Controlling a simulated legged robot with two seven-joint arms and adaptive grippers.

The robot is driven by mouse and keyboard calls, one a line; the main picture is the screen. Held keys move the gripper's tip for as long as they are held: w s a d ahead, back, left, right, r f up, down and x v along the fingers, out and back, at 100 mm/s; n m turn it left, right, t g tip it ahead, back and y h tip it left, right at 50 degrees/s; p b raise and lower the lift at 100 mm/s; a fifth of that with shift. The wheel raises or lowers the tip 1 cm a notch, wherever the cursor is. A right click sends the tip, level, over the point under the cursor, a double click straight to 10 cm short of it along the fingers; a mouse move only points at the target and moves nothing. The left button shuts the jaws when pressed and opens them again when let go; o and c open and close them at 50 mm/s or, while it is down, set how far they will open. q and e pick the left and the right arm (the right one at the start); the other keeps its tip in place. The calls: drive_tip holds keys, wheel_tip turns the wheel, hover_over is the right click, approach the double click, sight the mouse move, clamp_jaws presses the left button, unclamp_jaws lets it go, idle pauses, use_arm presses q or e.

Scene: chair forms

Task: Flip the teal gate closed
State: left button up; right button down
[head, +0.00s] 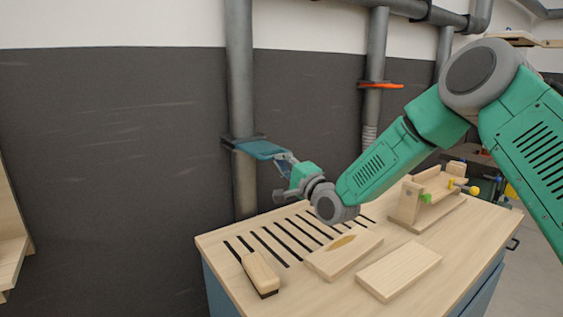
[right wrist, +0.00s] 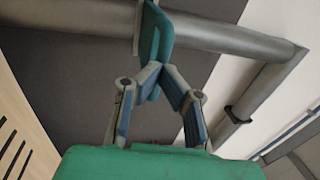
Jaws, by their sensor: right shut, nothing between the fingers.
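The teal gate (head: 262,149) is a flat plate sticking out of a dark collar on the left grey vertical pipe (head: 241,90). It projects toward the right in the head view. In the right wrist view the teal gate (right wrist: 149,38) crosses in front of the pipe, just beyond my fingers. My right gripper (head: 285,159) is at the gate's outer right end, close to it. Its fingers also show in the right wrist view (right wrist: 161,78). It is shut and holds nothing. I cannot tell whether the fingertips touch the plate. My left gripper is out of view.
An orange gate (head: 380,85) sits on another pipe further right. Below my right arm is a slotted wooden workbench (head: 225,245) with a brush-like block (head: 261,272), wooden boards (head: 398,271) and a wooden clamp fixture (head: 430,198). The dark wall left of the pipe is clear.

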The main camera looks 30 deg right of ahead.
sight(266, 153)
drive_tip(key=shift+d, duration=0.1)
drive_tip(key=w+b, duration=0.1)
drive_tip(key=w, duration=0.1)
drive_tip(key=w+b, duration=0.1)
drive_tip(key=w, duration=0.2)
drive_tip(key=w+b, duration=0.1)
drive_tip(key=w, duration=0.2)
drive_tip(key=shift+w+a+f+b, duration=0.1)
drive_tip(key=shift+a+f+b, duration=0.2)
drive_tip(key=shift+a, duration=0.1)
drive_tip(key=shift+r, duration=0.3)
